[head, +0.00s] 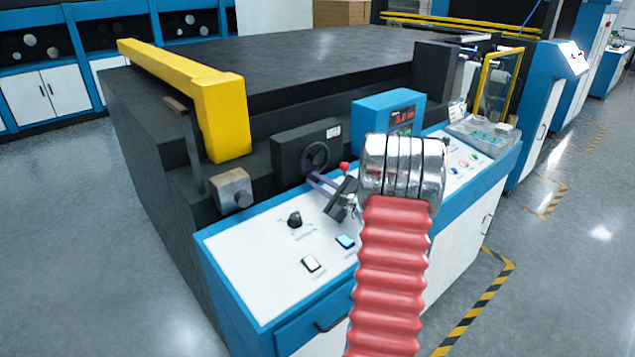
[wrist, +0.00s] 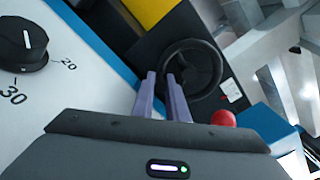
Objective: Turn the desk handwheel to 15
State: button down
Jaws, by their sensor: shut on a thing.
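The black handwheel (head: 314,156) sits on the front of a dark block above the sloping white desk panel. In the wrist view the handwheel (wrist: 211,68) shows as a ring with spokes and a hub. My gripper (head: 311,178) reaches it from the lower right. Its two purple fingers (wrist: 164,76) are close together at the wheel's near rim and shut on it; the exact contact is partly hidden. A blue display box (head: 388,108) to the right shows red digits (head: 403,117) that look like 5.0.
A red ball knob (head: 344,167) stands close beside my fingers. A black dial knob (head: 295,219) and rocker switches (head: 311,263) lie on the panel. A yellow bar (head: 190,85) and a metal block (head: 232,188) stand to the left.

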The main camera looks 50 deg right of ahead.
jog(key=shift+f, duration=0.1)
jog(key=c, duration=1.7)
grip_release()
jog(key=shift+c, duration=0.2)
jog(key=shift+s, duration=0.1)
jog(key=s, duration=0.4)
jog(key=s+a, duration=0.1)
jog(key=s, duration=0.8)
jog(key=shift+s+a, duration=0.25)
jog(key=shift+a, duration=0.05)
